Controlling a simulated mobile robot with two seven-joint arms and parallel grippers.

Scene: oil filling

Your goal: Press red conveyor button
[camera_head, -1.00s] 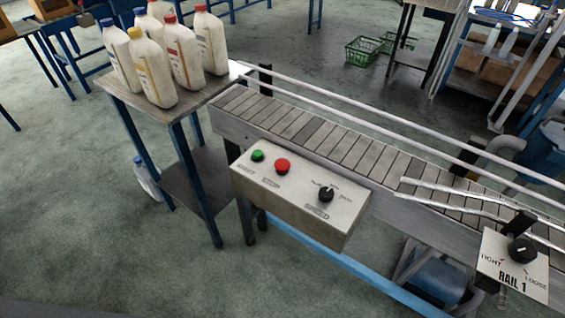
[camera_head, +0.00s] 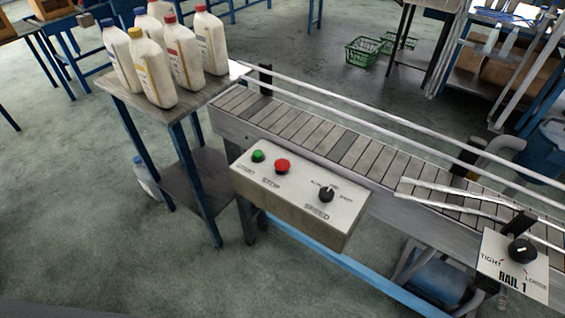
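The red conveyor button (camera_head: 282,167) is a round mushroom-shaped button on the sloped top of a beige control box (camera_head: 292,226), labelled STOP. A smaller green button (camera_head: 258,156) is to its left and a black speed knob (camera_head: 326,194) to its right. The box is fixed to the near side of the conveyor (camera_head: 320,138), which has a grey slatted belt with a few darker slats. Nothing covers the red button. Neither of my grippers is in view.
A small table (camera_head: 196,102) with several white bottles (camera_head: 152,70) stands at the conveyor's left end. Another bottle (camera_head: 146,178) is low by its legs. A RAIL 1 knob panel (camera_head: 512,268) is at the lower right. The floor in front is clear.

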